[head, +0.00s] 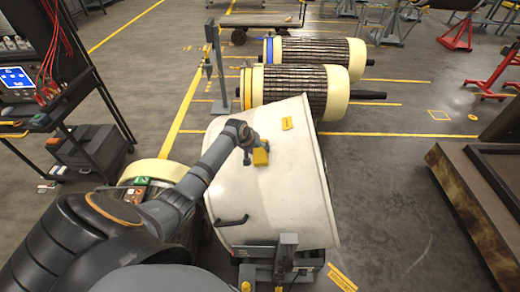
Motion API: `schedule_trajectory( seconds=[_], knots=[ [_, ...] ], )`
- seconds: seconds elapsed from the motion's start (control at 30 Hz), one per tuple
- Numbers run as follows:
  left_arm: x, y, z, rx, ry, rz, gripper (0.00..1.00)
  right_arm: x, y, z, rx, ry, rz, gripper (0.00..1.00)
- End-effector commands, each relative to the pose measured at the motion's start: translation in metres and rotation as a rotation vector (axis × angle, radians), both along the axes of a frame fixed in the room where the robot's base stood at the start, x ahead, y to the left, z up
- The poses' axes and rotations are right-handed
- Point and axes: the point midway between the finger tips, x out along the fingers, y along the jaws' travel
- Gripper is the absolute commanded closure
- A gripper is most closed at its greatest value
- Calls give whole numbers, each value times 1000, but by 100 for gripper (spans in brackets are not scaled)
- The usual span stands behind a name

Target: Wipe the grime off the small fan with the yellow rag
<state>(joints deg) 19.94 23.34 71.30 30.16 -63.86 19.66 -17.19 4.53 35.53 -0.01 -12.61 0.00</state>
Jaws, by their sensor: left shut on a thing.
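My left gripper (252,145) is shut on a small yellow rag (261,156). The rag is in front of the upper part of a large cream-white drum-shaped casing (290,190); I cannot tell whether it touches the surface. The casing is tilted on a grey stand. I cannot make out a small fan for certain in the head view, and grime is too faint to tell. My right gripper is not in view.
Two rotors with ribbed dark middles, a near one (290,88) and a far one (310,52), lie behind the casing. A cart with a screen (18,80) stands at the left. A dark brown frame (470,205) is at the right. Floor between is clear.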

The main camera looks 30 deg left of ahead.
Motion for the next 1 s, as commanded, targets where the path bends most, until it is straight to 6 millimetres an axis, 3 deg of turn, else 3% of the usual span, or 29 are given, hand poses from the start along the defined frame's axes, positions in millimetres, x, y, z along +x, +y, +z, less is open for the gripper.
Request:
schedule_trajectory(
  seconds=[0.33, 0.6, 1.0],
  knots=[
    [-16, 1, 32, -2, 3, 0, 66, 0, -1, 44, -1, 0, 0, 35],
    [-28, 4, 49, 0, 0, 0, 66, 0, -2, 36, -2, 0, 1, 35],
    [-32, 4, 56, -1, 0, 0, 66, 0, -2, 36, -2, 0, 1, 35]
  ],
)
